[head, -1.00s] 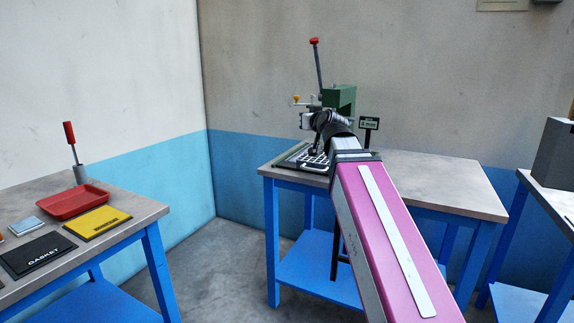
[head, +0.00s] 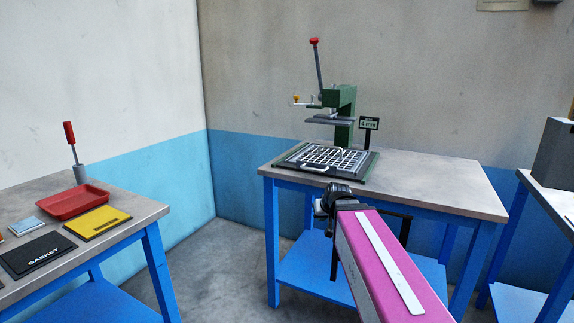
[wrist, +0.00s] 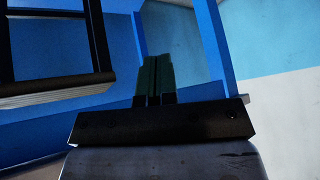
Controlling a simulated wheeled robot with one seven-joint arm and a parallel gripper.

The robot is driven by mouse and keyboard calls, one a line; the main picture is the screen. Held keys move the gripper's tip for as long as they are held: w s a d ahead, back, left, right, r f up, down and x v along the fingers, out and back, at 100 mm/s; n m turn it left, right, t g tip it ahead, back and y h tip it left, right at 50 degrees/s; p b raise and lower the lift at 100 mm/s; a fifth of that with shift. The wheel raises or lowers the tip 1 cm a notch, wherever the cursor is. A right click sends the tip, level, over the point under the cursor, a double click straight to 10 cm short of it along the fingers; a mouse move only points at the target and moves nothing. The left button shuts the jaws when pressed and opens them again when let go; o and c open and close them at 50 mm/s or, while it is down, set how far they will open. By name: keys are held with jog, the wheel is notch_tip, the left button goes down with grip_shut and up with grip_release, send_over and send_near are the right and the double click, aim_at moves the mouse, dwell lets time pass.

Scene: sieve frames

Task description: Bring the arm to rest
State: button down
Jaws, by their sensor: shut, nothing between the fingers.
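My gripper shows in the wrist view (wrist: 154,78), its two dark green fingers together with nothing between them. In the head view my arm's pink link reaches up from the bottom right, and the dark wrist end sits in front of the middle table's front edge, below its top. The fingers themselves cannot be made out in the head view. The gripper is clear of the green press (head: 345,105) and of the sieve frame (head: 318,160) that lies on the press base.
The middle table (head: 430,180) has blue legs and a lower shelf close to my wrist. A small sign (head: 369,124) stands by the press. The left table (head: 140,208) holds a red tray (head: 72,201), a yellow plate (head: 97,223) and a black gasket mat (head: 38,254). A grey box (head: 556,155) stands at right.

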jog(key=s+d+f+m+g+h, duration=0.1)
jog(key=s+d+f+g, duration=0.2)
jog(key=s+f, duration=0.4)
jog(key=s+d+f+m+g+h, duration=0.1)
jog(key=s+d+f+g, duration=0.2)
jog(key=s+f, duration=0.4)
notch_tip(320, 180, down, 5)
jog(key=shift+f+g, duration=0.15)
jog(key=shift+g, duration=0.35)
